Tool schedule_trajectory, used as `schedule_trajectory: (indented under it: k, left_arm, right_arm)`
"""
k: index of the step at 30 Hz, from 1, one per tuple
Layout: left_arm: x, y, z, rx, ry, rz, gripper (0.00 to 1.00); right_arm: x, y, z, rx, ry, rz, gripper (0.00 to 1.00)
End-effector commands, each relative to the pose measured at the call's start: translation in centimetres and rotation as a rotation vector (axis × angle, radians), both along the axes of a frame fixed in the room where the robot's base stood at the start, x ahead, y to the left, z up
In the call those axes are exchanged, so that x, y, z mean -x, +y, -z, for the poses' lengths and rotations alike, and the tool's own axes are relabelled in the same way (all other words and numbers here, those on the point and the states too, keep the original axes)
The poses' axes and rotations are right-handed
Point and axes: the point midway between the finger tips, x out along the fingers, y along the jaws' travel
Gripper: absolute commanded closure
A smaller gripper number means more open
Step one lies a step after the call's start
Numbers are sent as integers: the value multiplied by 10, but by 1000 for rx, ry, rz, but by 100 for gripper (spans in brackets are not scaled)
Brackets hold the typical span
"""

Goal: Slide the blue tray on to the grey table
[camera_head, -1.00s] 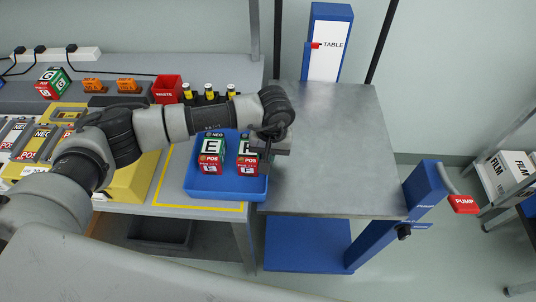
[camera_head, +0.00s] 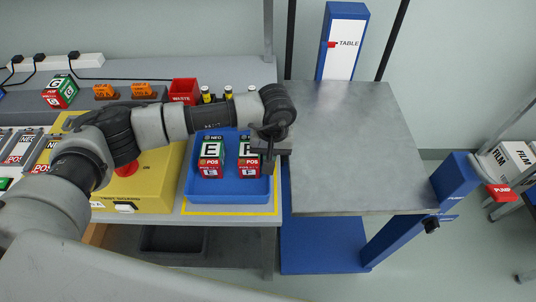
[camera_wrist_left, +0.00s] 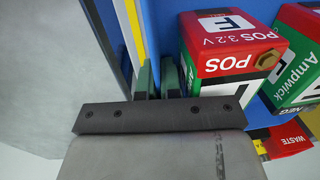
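The blue tray (camera_head: 228,190) lies on the grey bench inside a yellow taped outline, left of the grey table (camera_head: 355,140). It carries two green, white and red blocks, one marked E (camera_head: 211,155) and one marked F (camera_head: 249,155). My left gripper (camera_head: 268,145) is at the tray's right side. In the left wrist view its two green fingers (camera_wrist_left: 158,78) stand close together at the blue tray wall and appear shut on it, though the fingertips are partly hidden. My right gripper is in neither view.
A yellow box (camera_head: 130,185) stands left of the tray. A red waste bin (camera_head: 184,92) and several yellow-and-black bottles stand behind it. The table top is bare.

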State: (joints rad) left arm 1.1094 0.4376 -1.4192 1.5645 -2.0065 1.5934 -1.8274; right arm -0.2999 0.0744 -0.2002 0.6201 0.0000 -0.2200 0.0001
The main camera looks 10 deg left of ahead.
Motion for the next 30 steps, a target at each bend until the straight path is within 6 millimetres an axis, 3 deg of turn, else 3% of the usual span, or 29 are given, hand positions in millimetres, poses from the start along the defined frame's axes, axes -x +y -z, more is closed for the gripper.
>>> schedule_trajectory:
  k: [10,12,16,25,30]
  left_arm:
    - [-1,0,-3,0,-3,-1,100]
    - [-1,-1,-3,0,-3,-1,85]
    - [-1,0,-2,1,-2,-1,66]
    - [-1,0,-4,1,-1,-1,66]
    - [-1,-2,-28,1,-4,0,66]
  right_arm:
    - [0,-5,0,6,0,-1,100]
    - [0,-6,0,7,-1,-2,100]
    - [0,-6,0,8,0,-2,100]
    - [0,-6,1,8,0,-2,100]
    - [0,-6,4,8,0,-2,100]
